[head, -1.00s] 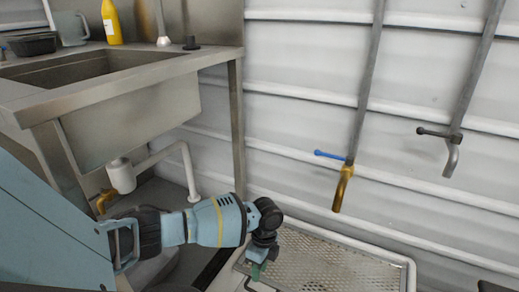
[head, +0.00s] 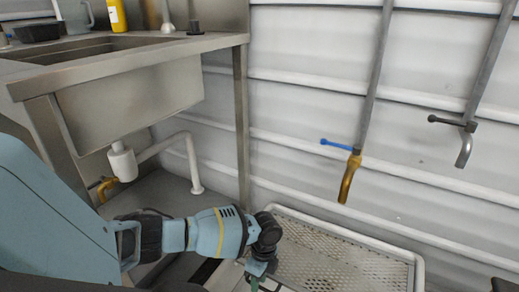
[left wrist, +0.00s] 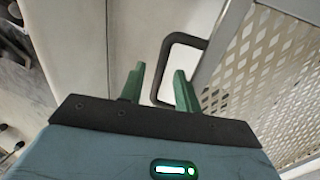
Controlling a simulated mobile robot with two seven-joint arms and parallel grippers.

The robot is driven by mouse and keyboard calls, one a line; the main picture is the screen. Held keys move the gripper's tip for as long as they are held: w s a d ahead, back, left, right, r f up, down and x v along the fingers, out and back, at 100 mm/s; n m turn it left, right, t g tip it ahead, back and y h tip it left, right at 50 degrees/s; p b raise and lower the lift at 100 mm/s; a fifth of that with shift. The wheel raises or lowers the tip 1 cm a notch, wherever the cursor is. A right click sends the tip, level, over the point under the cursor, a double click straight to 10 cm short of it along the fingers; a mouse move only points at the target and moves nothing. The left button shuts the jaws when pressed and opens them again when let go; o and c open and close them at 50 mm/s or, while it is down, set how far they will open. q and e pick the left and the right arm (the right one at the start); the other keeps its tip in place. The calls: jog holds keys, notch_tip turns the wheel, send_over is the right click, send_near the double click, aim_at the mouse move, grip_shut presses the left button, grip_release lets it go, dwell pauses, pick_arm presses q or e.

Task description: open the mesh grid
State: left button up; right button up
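The mesh grid (head: 345,268) is a perforated metal panel in a pale frame on the floor by the wall, at the bottom of the head view. In the left wrist view the mesh (left wrist: 262,75) fills the right side. A dark bent handle (left wrist: 180,38) sticks out from the grid's frame edge. My left gripper (left wrist: 157,90) has its two green fingers apart. The handle's bar shows between and beyond them; I cannot tell whether they touch it. In the head view my left gripper (head: 262,282) is at the grid's near left corner, partly cut off. My right gripper is not identifiable.
A steel sink (head: 130,105) on legs stands at left, with a white drain pipe (head: 180,145) below. A brass tap (head: 350,172) with a blue lever and a grey tap (head: 465,145) hang on the corrugated wall above the grid.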

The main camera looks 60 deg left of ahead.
pick_arm(q)
jog(key=shift+c, duration=0.3)
jog(key=c, duration=0.5)
grip_shut()
pick_arm(e)
jog(key=shift+s, duration=0.45)
pick_arm(q)
jog(key=shift+r, duration=0.1)
pick_arm(e)
jog(key=shift+s, duration=0.1)
